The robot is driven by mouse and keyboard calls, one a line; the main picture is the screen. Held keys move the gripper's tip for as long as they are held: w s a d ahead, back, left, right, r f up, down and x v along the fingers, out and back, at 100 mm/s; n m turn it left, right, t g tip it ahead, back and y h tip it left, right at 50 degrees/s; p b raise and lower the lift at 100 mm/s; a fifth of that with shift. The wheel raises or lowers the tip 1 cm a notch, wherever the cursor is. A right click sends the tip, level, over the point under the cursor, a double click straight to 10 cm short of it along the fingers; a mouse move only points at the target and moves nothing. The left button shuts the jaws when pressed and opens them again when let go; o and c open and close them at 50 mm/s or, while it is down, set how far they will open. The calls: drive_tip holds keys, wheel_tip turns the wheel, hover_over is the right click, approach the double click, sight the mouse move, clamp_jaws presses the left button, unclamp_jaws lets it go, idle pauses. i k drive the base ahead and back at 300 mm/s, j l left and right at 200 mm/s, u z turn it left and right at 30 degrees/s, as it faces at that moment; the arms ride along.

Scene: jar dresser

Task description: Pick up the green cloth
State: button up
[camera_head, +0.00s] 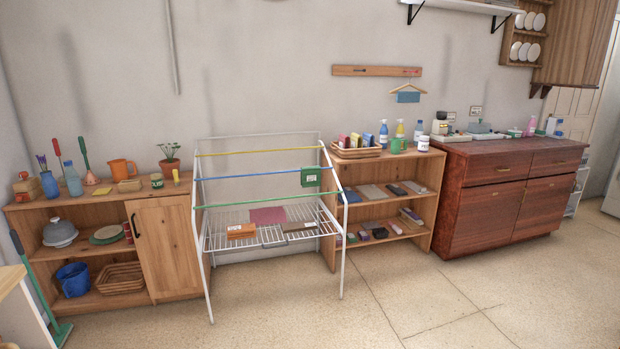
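A small green cloth (311,177) with a pale mark on it hangs at the right end of the blue line on a white drying rack (343,240). The rack stands between two wooden shelf units. My gripper is not in view, so its state and its distance from the cloth do not show.
The rack's wire shelf holds a dark red cloth (268,215) and an orange-brown block (241,231). A low cabinet (170,245) stands left, open shelves (432,190) right, then a dark red dresser (485,217). The floor in front (420,300) is clear.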

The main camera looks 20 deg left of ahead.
sight(311, 176)
drive_tip(key=i+j+u, duration=0.35)
drive_tip(key=i+j, duration=0.15)
drive_tip(key=i, duration=1)
drive_tip(key=i+j+u, duration=0.1)
drive_tip(key=i+u, duration=0.3)
drive_tip(key=i, duration=1.15)
